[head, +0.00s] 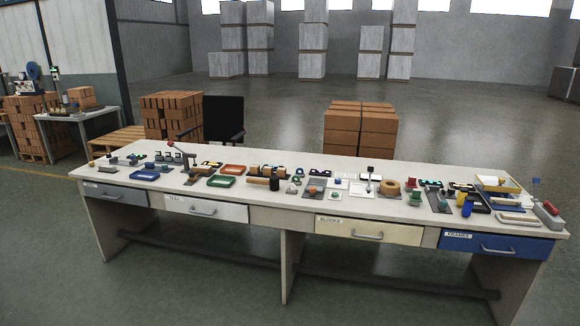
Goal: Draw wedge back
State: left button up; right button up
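A long pale workbench (300,212) stands ahead, with many small fixtures and parts along its top. I cannot tell which of them is the wedge at this size. A lever with a red knob (171,144) stands left of the middle. Green (221,181) and red (233,169) trays lie near it. A tan ring (389,188) lies right of the middle. A grey and red device (548,212) sits at the far right end. Neither of my grippers is in view.
Grey (115,195), white (206,209), cream (368,231) and blue (495,246) drawers under the top look shut. A brick stack (360,132) and a black chair (222,118) stand behind the bench. The floor in front is clear.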

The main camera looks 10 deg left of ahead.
aim_at(192, 178)
jog(key=i+l+u, duration=0.2)
jog(key=i+u, duration=0.25)
jog(key=i+l+u, duration=0.85)
jog(key=l, duration=0.1)
